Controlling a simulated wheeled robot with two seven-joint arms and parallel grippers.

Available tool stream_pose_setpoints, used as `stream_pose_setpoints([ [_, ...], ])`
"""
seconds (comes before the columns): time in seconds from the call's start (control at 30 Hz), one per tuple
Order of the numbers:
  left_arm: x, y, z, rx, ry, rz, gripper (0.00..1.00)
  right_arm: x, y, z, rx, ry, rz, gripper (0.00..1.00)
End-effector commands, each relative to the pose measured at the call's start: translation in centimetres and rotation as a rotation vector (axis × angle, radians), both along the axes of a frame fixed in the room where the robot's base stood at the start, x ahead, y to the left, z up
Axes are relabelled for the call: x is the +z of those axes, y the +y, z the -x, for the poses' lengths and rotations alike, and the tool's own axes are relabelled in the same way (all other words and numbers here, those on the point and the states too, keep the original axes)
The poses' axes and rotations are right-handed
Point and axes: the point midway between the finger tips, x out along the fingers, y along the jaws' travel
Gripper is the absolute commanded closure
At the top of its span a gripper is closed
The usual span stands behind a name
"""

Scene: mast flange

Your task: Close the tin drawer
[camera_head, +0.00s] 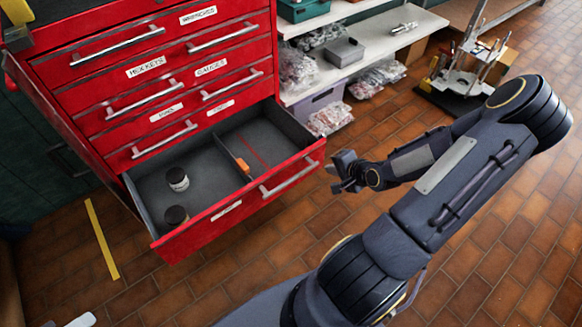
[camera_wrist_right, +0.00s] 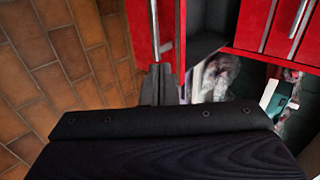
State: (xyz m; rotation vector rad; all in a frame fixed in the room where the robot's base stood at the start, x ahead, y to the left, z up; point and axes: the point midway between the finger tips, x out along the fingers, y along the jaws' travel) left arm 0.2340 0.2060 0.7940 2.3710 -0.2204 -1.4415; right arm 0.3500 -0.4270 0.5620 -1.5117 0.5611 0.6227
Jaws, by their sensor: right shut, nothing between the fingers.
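The tin drawer (camera_head: 205,225) is the lowest drawer of the red cabinet and stands pulled out. Its grey inside holds two small dark tins with pale labels, one at the back (camera_head: 177,179) and one near the front (camera_head: 176,216), left of a divider. A silver handle (camera_head: 290,178) runs along its red front. My right gripper (camera_head: 337,172) is shut and empty, just right of the drawer front's right end. In the right wrist view its fingers (camera_wrist_right: 159,88) are close to the red front (camera_wrist_right: 165,30); contact cannot be told. My left gripper is not in view.
The red cabinet's upper drawers (camera_head: 130,75) are shut. An orange item (camera_head: 241,164) lies at the drawer's divider. White shelves (camera_head: 370,45) with bagged parts stand to the right. A black-based stand (camera_head: 460,85) is farther right.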

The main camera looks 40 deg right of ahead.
Motion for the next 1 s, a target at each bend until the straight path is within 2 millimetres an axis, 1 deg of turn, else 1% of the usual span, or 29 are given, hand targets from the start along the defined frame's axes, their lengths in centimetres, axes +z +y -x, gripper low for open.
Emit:
stream_pose_setpoints([
  [0.17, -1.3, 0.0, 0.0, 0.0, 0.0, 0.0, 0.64, -1.4, -0.1, -1.1, -0.009, -0.012, -0.009, 1.0],
  [0.27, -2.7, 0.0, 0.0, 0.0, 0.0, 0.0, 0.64, -2.8, 0.1, -2.4, -0.006, -0.012, -0.008, 1.0],
  [0.4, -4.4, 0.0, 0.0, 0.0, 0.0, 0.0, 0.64, -4.9, 0.1, -4.7, -0.005, -0.011, -0.008, 1.0],
  [0.6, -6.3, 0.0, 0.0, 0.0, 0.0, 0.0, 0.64, -7.6, 0.3, -7.7, -0.005, -0.01, -0.008, 1.0],
  [0.7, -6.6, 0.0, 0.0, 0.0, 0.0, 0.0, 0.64, -7.1, 0.3, -9.3, -0.005, -0.011, -0.004, 1.0],
  [0.8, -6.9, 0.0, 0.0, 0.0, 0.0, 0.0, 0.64, -7.0, 0.3, -10.4, -0.008, -0.009, -0.006, 1.0],
  [1.0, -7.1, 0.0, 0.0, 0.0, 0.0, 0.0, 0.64, -6.9, 0.3, -11.3, -0.009, -0.008, -0.007, 1.0],
])
